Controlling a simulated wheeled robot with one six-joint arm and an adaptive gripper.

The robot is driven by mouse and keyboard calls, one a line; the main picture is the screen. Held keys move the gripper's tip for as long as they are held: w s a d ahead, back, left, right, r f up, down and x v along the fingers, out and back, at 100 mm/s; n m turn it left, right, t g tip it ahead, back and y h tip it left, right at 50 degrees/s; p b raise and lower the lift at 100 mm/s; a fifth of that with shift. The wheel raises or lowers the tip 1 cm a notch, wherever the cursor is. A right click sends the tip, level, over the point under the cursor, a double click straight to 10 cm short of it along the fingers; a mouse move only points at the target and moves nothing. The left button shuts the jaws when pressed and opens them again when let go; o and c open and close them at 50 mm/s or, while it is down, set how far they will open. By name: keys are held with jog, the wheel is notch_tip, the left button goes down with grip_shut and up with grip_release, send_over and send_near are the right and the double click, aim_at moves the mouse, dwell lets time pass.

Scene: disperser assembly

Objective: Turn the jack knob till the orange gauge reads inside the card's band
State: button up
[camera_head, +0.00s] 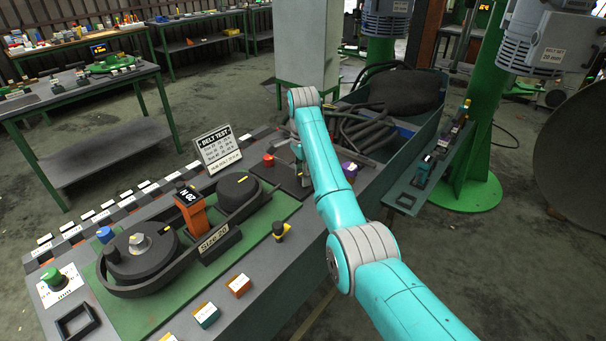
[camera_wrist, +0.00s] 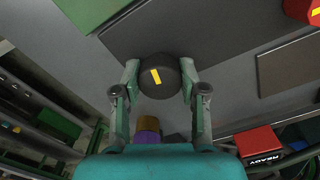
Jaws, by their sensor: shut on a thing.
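The black jack knob (camera_wrist: 159,77) with a yellow mark stands between my gripper's (camera_wrist: 159,90) two fingers in the wrist view, one finger against each side. My gripper is shut on it. In the head view my arm hides most of the gripper and knob, over the dark plate at the bench's right. The orange gauge (camera_head: 193,215) stands upright between the two black pulleys; its tilted display seems to show 20 N. The white-on-black BELT TEST card (camera_head: 218,148) leans behind the belt drive. Its heading is legible, but its band figures are too small to read surely.
A red knob (camera_head: 268,159) stands left of my gripper and a purple piece (camera_head: 349,169) right of it. A black-and-yellow knob (camera_head: 280,231) stands by the green plate's front edge. The bin (camera_head: 425,125) behind holds dark belts.

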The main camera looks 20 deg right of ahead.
dwell(0.4)
jog(key=o, duration=1.1)
jog(key=shift+o, duration=0.2)
